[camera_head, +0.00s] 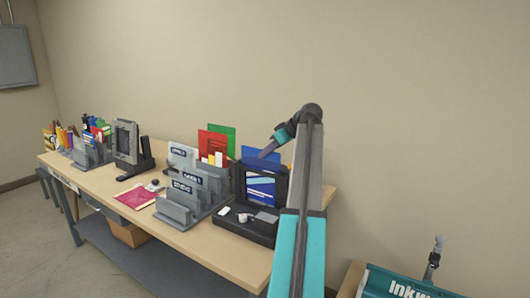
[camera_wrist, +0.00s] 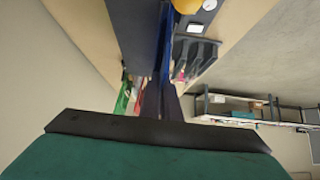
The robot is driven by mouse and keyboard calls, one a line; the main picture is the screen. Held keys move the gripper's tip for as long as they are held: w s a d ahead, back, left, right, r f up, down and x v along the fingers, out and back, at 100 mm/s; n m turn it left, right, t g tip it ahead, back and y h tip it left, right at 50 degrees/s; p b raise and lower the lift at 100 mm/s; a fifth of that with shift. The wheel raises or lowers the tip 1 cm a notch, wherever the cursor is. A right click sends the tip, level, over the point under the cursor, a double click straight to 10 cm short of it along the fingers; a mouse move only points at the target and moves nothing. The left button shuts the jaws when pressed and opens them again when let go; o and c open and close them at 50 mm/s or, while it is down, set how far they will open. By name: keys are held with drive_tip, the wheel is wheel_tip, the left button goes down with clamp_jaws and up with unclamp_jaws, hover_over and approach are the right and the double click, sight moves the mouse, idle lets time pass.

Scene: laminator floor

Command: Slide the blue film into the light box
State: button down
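The blue film (camera_head: 262,155) stands upright at the black light box (camera_head: 281,187), and its top part sticks up above the box frame. Blue with white stripes shows in the box window. My gripper (camera_head: 266,152) reaches down from the right onto the film's top edge. In the wrist view the blue film (camera_wrist: 167,45) appears edge-on as a thin strip between my dark fingers, which look shut on it. The film's lower edge is hidden, so I cannot tell how deep it sits.
Grey racks (camera_head: 178,212) stand left of the light box, with red (camera_head: 212,143) and green sheets behind. A pink sheet (camera_head: 137,197) lies on the wooden table (camera_head: 215,250). A grey upright device (camera_head: 126,140) stands farther left. A teal Inkwell box (camera_head: 395,285) is at lower right.

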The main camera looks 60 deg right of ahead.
drive_tip(key=shift+f, duration=0.55)
drive_tip(key=c, duration=1.9)
unclamp_jaws()
drive_tip(key=b+v, duration=0.2)
drive_tip(key=v, duration=1.2)
drive_tip(key=shift+b, duration=0.3)
drive_tip(key=shift+w, duration=0.1)
